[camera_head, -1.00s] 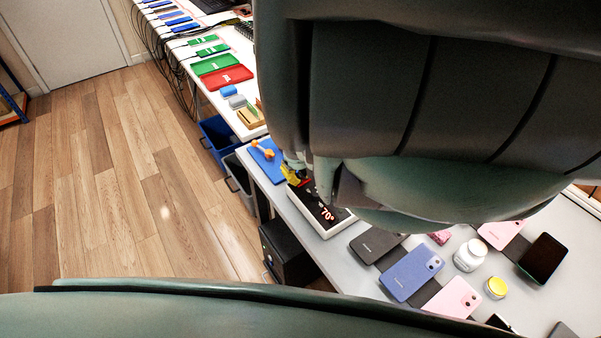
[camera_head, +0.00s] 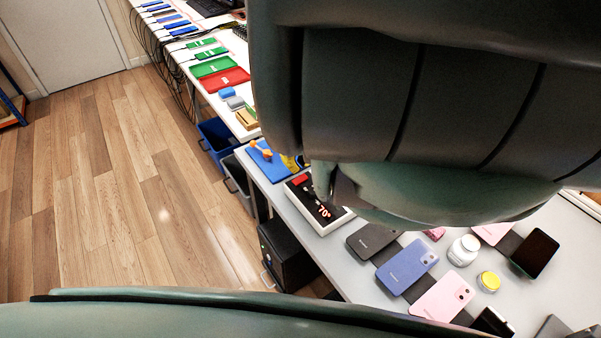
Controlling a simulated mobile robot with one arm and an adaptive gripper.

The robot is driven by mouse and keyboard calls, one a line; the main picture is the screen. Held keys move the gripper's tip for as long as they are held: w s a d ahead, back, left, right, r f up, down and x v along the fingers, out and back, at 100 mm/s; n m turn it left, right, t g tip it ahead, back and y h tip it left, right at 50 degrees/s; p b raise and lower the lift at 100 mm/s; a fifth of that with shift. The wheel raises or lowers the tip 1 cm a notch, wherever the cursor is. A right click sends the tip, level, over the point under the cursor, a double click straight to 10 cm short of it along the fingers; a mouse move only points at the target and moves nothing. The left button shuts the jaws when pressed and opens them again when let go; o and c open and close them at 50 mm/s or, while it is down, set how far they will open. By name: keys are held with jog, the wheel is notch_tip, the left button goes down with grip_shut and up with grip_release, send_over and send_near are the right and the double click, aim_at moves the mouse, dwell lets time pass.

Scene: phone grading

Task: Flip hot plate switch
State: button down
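The hot plate (camera_head: 336,221) is a white box with a black top on the grey table, left of the phones. Its red display reads 70°. A red switch (camera_head: 300,180) shows at its far left end. My gripper (camera_head: 320,196) is over the black top, close to the display and to the right of the switch. My arm covers most of it, so I cannot tell whether its fingers are open or shut, or whether they touch the hot plate.
A blue mat (camera_head: 266,163) with an orange tool lies beyond the hot plate. Several phones, such as a blue phone (camera_head: 407,266), lie to the right, with a white jar (camera_head: 463,250) and a yellow-lidded jar (camera_head: 489,281). Bins (camera_head: 217,143) stand below the table edge.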

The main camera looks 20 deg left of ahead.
jog(key=shift+s+a+r, duration=0.2)
jog(key=shift+s+r, duration=0.1)
jog(key=shift+r, duration=0.1)
jog(key=shift+r+p, duration=0.35)
jog(key=shift+a+r, duration=0.1)
jog(key=shift+r, duration=0.4)
jog(key=shift+s+a+r, duration=0.1)
jog(key=shift+a+r, duration=0.05)
jog(key=shift+r, duration=0.45)
notch_tip(320, 180, up, 6)
send_over(295, 179)
jog(key=shift+s+a, duration=0.15)
jog(key=shift+a, duration=0.15)
